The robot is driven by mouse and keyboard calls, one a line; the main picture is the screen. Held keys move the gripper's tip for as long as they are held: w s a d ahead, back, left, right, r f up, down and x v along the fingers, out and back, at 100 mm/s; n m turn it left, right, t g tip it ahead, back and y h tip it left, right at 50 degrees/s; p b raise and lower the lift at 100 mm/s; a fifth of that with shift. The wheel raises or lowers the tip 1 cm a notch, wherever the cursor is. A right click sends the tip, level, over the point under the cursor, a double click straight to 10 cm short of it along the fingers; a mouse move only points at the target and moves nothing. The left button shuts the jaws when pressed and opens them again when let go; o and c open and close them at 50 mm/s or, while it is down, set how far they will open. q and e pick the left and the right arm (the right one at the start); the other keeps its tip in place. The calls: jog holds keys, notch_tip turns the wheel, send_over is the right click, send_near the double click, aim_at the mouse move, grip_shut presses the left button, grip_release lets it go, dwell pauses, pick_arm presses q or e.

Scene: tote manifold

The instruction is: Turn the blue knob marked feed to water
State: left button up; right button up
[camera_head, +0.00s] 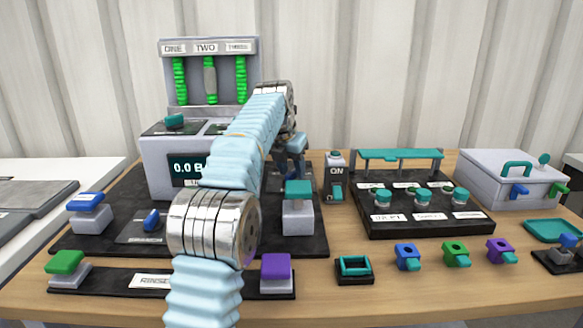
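A small blue knob (152,220) stands on a grey plate on the dark panel at the left, in front of the grey console. Its markings are too small to read, so I cannot confirm it is the feed knob or what it points at. My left arm crosses the middle of the picture and hides part of the panel and console. My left gripper (292,168) is at its far end, right of the console and well away from the blue knob. The gripper is small and partly covered by the arm, so its opening does not show. My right gripper is not in view.
The grey console (165,155) has a display and green tubes above it. Blue (88,202), teal (298,190), green (65,262) and purple (276,267) blocks stand around the knob. Right are a black rack (420,228), small coloured fittings and a grey box (500,170).

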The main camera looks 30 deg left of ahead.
aim_at(291, 171)
pick_arm(q)
jog(key=shift+r, duration=0.1)
jog(key=shift+r, duration=0.3)
notch_tip(291, 171, up, 2)
jog(key=shift+r, duration=0.1)
jog(key=s+d+r+b, duration=0.3)
jog(key=s+d+r, duration=0.4)
jog(key=s+r, duration=0.3)
jog(key=shift+s+d, duration=0.15)
jog(key=shift+s, duration=0.85)
